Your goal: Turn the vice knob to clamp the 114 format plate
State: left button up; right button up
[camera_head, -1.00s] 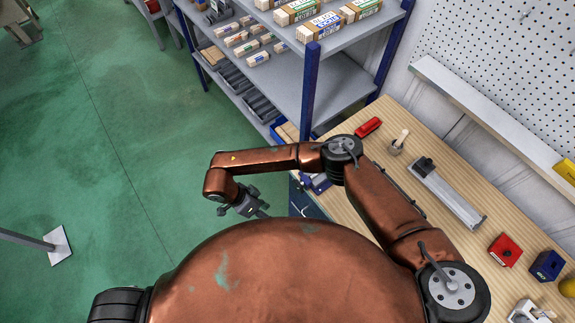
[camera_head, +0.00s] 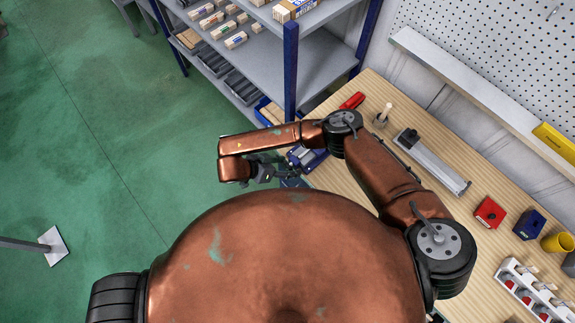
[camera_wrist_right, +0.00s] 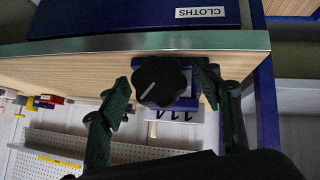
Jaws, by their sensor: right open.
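The black lobed vice knob (camera_wrist_right: 160,82) shows in the right wrist view at the bench edge, with a white line on its face. My right gripper (camera_wrist_right: 163,88) is open, with one green-padded finger on each side of the knob. I cannot tell whether either pad touches it. The blue vice (camera_wrist_right: 188,95) shows partly behind the knob. A pale plate (camera_wrist_right: 182,113) marked 114 shows beyond it, partly hidden. In the head view the blue vice (camera_head: 308,158) is at the bench's near corner, and my right gripper (camera_head: 265,168) is beside it, partly hidden by my forearm. My left gripper is out of view.
The wooden bench (camera_head: 400,182) carries a red object (camera_head: 352,100), a long grey rail (camera_head: 432,163), red (camera_head: 489,212) and blue (camera_head: 529,223) boxes and a yellow cup (camera_head: 557,242). A shelf rack (camera_head: 290,70) stands close behind. A blue box (camera_wrist_right: 135,17) labelled CLOTHS shows beside the bench edge.

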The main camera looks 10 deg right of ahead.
jog(key=c, duration=1.2)
jog(key=shift+m+t+y+b, duration=0.5)
jog(key=shift+t+y+b, duration=0.15)
jog(key=shift+t, duration=0.15)
jog(key=shift+f+m+t+y+b, duration=0.15)
jog(key=shift+m+t+y+b, duration=0.35)
jog(key=shift+t+b, duration=0.45)
jog(key=shift+s+b, duration=0.1)
jog(key=shift+b, duration=0.3)
jog(key=o, duration=1.2)
